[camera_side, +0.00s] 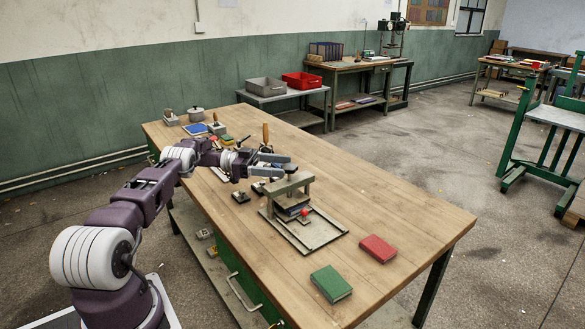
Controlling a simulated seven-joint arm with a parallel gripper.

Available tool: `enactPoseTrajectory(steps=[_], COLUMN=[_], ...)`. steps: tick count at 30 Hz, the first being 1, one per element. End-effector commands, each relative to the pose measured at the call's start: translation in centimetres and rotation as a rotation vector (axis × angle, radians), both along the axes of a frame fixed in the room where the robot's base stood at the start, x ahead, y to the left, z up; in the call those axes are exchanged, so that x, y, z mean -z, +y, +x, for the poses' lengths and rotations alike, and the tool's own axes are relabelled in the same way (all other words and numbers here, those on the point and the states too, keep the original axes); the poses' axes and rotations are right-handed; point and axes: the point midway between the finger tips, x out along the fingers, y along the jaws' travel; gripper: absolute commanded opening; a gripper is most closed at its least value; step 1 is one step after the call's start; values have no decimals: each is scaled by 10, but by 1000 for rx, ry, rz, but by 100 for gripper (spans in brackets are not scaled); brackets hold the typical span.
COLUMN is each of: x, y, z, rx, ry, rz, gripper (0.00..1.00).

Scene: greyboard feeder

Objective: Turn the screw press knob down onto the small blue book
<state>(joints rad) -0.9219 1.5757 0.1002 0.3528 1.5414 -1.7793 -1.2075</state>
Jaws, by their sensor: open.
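The screw press (291,184) stands on the wooden table, a grey crosspiece over a flat base board. Under the crosspiece is a dark, bluish flat stack (292,209); I cannot clearly make out the small blue book in it. A small red round part (304,212) shows at the front of the stack. My gripper (286,165) is open, its two grey fingers level, just above and behind the crosspiece. A dark part, perhaps the press knob, shows by the fingertips; whether it lies between them I cannot tell.
A green book (331,284) and a red book (378,248) lie on the table (410,215) in front and to the right of the press. Small dark blocks, wooden-handled tools and a grey pot (196,114) are to the left. The table's right part is clear.

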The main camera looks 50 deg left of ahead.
Motion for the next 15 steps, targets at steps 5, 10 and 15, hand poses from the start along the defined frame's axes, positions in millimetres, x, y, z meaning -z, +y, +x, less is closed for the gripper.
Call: enactPoseTrajectory(steps=[5, 10, 15], x=[0, -1, -30], y=[6, 6, 6], z=[-6, -6, -5], rx=[2, 2, 2], ry=[-1, -1, -1], rz=[1, 1, 3], gripper=[66, 66, 66])
